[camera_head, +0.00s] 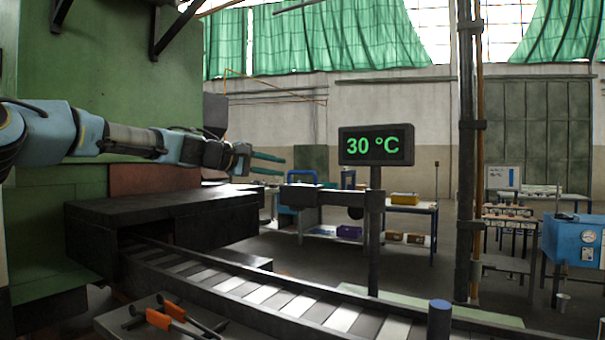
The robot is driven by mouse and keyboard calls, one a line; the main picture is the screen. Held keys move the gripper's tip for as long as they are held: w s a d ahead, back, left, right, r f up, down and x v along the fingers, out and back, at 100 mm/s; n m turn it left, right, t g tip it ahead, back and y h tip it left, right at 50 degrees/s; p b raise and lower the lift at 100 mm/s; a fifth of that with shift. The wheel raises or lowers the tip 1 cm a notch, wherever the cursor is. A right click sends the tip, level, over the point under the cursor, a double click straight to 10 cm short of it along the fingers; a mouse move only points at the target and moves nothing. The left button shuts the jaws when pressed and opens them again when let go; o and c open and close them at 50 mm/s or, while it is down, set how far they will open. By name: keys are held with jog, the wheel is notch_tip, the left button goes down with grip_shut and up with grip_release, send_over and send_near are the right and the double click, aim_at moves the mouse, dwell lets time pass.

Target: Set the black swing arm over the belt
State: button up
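My gripper (268,164) reaches in from the left at mid-height. Its two teal fingers point right with a gap between them, and nothing shows in the gap. A dark horizontal bar (340,197), which looks like the black swing arm, is right of and below my gripper, apart from it in the picture. It runs from a block at its left end to the post under the temperature display. The belt (262,294), with light and dark slats, slopes from a dark housing at left toward the lower right. The bar appears behind the belt; its exact depth is unclear.
The display (376,145) reads 30 °C. A dark housing (165,217) covers the belt's left end. Orange-handled tools (165,320) lie at the front left. A blue cylinder (440,316) stands at the belt's right. A dark pillar (466,160) and workbenches stand behind.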

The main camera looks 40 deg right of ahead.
aim_at(301, 172)
jog(key=p+x, duration=0.4)
jog(key=x, duration=0.4)
jog(key=shift+s+d, duration=0.15)
jog(key=shift+d, duration=0.1)
jog(key=shift+d+f, duration=0.2)
jog(key=shift+d, duration=0.2)
grip_shut()
dwell(0.7)
